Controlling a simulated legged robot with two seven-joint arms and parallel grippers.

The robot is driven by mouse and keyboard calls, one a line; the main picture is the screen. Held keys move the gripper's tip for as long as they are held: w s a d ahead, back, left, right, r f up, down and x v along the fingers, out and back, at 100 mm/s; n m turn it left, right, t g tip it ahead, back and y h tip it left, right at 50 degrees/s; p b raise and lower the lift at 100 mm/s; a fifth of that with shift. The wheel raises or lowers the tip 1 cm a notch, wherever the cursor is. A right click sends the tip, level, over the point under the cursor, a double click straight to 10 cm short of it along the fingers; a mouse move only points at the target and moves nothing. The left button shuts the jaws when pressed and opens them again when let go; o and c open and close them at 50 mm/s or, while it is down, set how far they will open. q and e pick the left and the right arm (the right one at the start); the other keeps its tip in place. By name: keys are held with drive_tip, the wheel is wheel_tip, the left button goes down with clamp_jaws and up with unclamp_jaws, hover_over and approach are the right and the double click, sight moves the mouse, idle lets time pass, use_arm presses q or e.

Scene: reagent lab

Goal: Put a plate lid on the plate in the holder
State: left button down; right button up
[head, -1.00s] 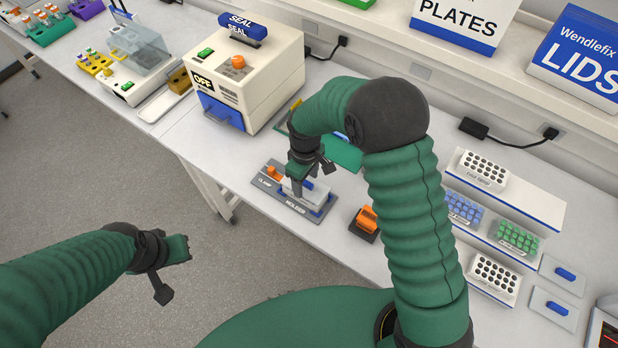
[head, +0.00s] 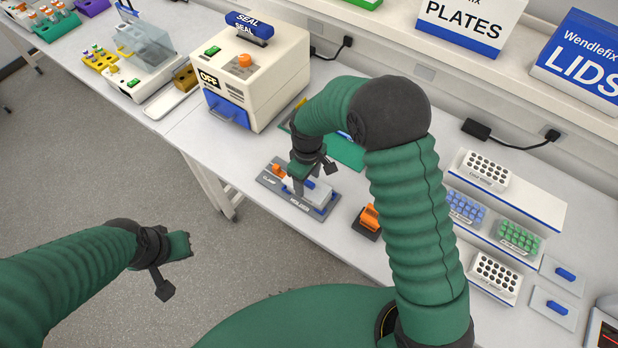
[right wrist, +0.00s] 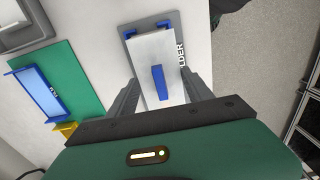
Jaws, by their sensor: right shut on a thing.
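My right gripper (head: 298,188) is over the grey holder (head: 299,203), which stands near the table's front edge. In the right wrist view my right gripper (right wrist: 163,92) has one finger on each side of a pale plate lid (right wrist: 148,47) with a blue handle, and is shut on it. The lid lies over the holder (right wrist: 152,20), between its blue corner pieces. The plate under it is hidden, and I cannot tell whether the lid rests fully on it. My left gripper (head: 187,246) hangs over the floor, away from the table; its jaw opening is unclear.
An orange-topped item (head: 369,217) stands right of the holder. The sealer (head: 252,75) is behind it, with a green mat (head: 345,152). Two blue-handled lids (head: 565,273) lie at far right beside stepped racks (head: 520,238). An orange clamp (head: 277,169) sits at the holder's left end.

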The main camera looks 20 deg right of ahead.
drive_tip(key=shift+d, duration=0.35)
drive_tip(key=shift+d+f, duration=0.15)
drive_tip(key=shift+d, duration=0.05)
use_arm(q)
drive_tip(key=shift+d+r, duration=0.2)
drive_tip(key=shift+d, duration=0.1)
drive_tip(key=shift+a, duration=0.2)
use_arm(e)
drive_tip(key=shift+a, duration=0.2)
use_arm(q)
drive_tip(key=shift+r+p, duration=0.15)
drive_tip(key=shift+p, duration=0.2)
drive_tip(key=shift+d, duration=0.1)
use_arm(e)
drive_tip(key=shift+d+f, duration=0.1)
